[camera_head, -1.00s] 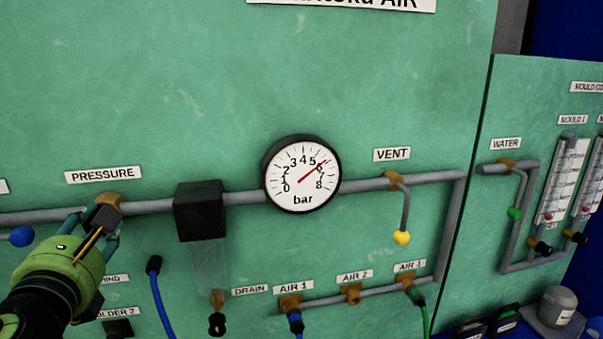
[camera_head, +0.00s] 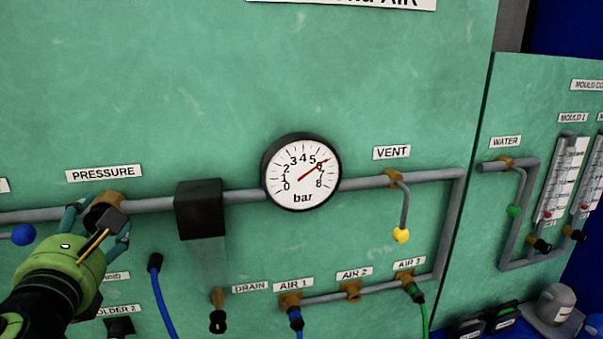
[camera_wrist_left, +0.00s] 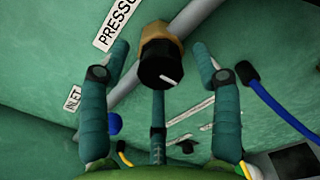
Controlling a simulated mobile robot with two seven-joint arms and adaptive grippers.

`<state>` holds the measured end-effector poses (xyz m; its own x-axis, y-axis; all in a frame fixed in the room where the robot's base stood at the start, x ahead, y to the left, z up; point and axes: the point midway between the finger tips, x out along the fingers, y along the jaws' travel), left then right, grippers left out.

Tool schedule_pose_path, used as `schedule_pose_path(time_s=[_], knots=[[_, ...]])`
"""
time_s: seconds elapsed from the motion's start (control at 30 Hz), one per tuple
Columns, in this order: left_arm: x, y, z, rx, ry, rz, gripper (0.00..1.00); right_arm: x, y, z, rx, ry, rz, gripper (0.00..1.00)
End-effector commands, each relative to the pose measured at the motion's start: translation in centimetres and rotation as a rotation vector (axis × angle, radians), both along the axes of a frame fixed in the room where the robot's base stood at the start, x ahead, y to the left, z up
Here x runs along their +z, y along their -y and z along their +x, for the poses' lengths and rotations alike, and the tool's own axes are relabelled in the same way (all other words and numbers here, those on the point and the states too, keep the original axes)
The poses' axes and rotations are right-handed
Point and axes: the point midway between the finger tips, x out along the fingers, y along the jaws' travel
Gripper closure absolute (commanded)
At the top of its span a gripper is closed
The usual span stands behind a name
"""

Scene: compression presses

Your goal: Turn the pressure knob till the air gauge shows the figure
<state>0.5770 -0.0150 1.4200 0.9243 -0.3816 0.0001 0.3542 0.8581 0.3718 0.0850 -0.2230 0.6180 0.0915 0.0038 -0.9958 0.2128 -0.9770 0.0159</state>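The pressure knob (camera_wrist_left: 160,69) is black with a white mark, on a brass fitting (camera_head: 104,211) below the PRESSURE label (camera_head: 104,173). In the head view, the gripper largely hides the knob. My left gripper (camera_head: 97,228) is at the knob. The left wrist view shows its fingers (camera_wrist_left: 160,88) spread on either side of the knob, with gaps between. The round white air gauge (camera_head: 303,198) is on the pipe to the right. Its red needle points up and right, at about 6 bar. My right gripper is not in view.
A black block (camera_head: 200,211) is on the pipe between knob and gauge. A blue hose (camera_head: 160,295) hangs below right of the knob. A blue-ended handle (camera_head: 22,235) is left of my gripper. A yellow-ended VENT lever (camera_head: 401,236) is right of the gauge.

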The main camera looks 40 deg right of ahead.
Motion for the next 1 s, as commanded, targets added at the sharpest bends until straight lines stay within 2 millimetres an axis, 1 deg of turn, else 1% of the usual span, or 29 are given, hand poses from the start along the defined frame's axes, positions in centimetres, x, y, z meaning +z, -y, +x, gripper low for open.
schedule_pose_path(time_s=[0.37, 0.47, 1.0], knots=[[-0.1, 0.0, 0.0, -0.001, -0.001, 0.000, 0.36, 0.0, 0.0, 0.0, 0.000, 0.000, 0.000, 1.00], [0.0, -0.1, -0.3, -0.001, -0.001, 0.000, 0.36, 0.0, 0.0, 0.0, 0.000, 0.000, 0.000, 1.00], [0.0, -1.7, -4.2, -0.001, -0.001, -0.001, 0.36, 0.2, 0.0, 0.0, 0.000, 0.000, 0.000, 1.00]])
